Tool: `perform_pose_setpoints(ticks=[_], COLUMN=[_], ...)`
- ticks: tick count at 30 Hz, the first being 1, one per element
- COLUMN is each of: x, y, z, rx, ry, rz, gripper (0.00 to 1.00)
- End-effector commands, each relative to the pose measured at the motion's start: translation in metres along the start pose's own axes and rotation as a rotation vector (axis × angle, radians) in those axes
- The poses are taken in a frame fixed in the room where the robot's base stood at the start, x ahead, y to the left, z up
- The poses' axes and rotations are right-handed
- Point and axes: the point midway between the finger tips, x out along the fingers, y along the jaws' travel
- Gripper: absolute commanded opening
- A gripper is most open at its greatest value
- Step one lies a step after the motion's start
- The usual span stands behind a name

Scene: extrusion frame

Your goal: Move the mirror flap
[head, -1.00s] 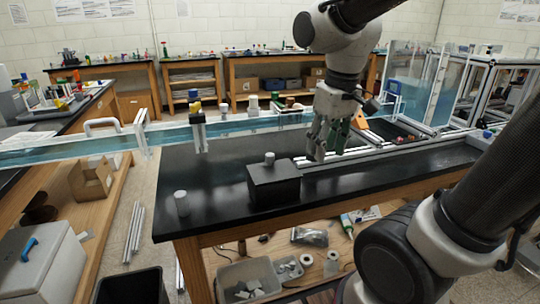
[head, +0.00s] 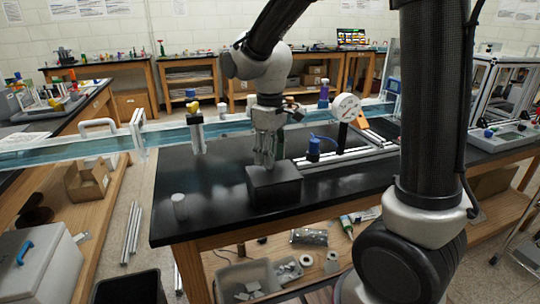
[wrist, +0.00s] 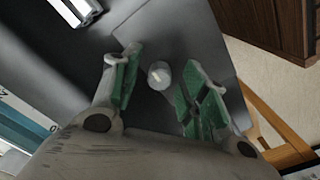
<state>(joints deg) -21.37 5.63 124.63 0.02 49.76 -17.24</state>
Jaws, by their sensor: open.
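A black block (head: 274,186) sits on the black bench near its front edge. A small grey cylindrical knob (wrist: 159,75) on its top shows in the wrist view; in the head view the fingers hide it. My gripper (head: 265,160) points down just above the block. In the wrist view my gripper (wrist: 158,88) is open, its green-padded fingers on either side of the knob, with gaps on both sides. A round white disc (head: 345,107) on a dark stem stands on the rail behind. I cannot tell for sure which piece is the mirror flap.
A white cylinder (head: 180,206) stands at the bench's front left. A blue-capped piece (head: 313,149) stands beside the aluminium rail (head: 350,158). A clear blue-tinted channel (head: 225,127) crosses behind the block. The bench between block and white cylinder is clear.

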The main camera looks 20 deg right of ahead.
Motion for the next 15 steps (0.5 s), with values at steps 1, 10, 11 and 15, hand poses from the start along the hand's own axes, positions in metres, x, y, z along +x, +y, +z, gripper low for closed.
perform_pose_setpoints(ticks=[1, 10, 11, 15], x=[0.003, 0.0054, 0.0054, 0.0053], y=[-0.0001, -0.0001, -0.0001, -0.0001], z=[0.0005, 0.0004, 0.0004, 0.0004], rx=[0.0, 0.001, 0.001, 0.001], ry=[-0.001, 0.0, 0.0, 0.0], rz=[0.0, 0.0, 0.0, 0.0], gripper=[0.44, 0.42, 0.37, 0.11])
